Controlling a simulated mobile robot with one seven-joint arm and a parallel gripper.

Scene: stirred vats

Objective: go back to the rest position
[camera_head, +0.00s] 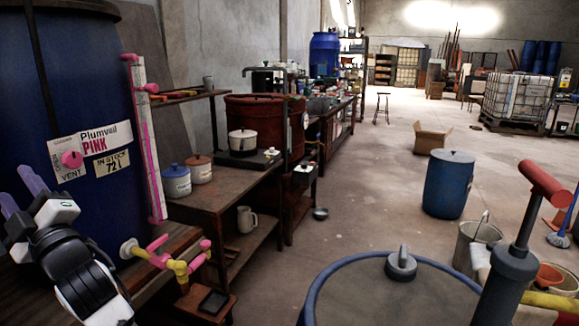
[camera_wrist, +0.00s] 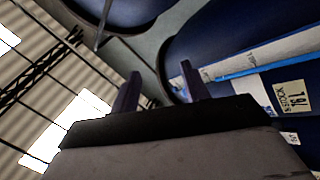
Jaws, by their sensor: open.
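My gripper (camera_head: 20,192) is at the left edge of the head view, with its two purple fingers apart and nothing between them. It is raised in front of a large dark blue vat (camera_head: 85,105) labelled "Plumvail PINK" and "IN STOCK 72 l". In the wrist view my gripper (camera_wrist: 160,88) points up toward the ceiling, its fingers open and empty. A blue vat with a "76" label (camera_wrist: 245,50) fills the right of that view. I cannot tell how far the fingers are from the vats.
A pink-marked gauge (camera_head: 148,140) and a yellow pipe with a pink valve (camera_head: 180,266) stick out close to my arm. A wooden bench (camera_head: 215,195) holds pots. A blue-rimmed lidded vat (camera_head: 390,290) stands in front. A blue drum (camera_head: 448,185) stands right of the open floor (camera_head: 375,185).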

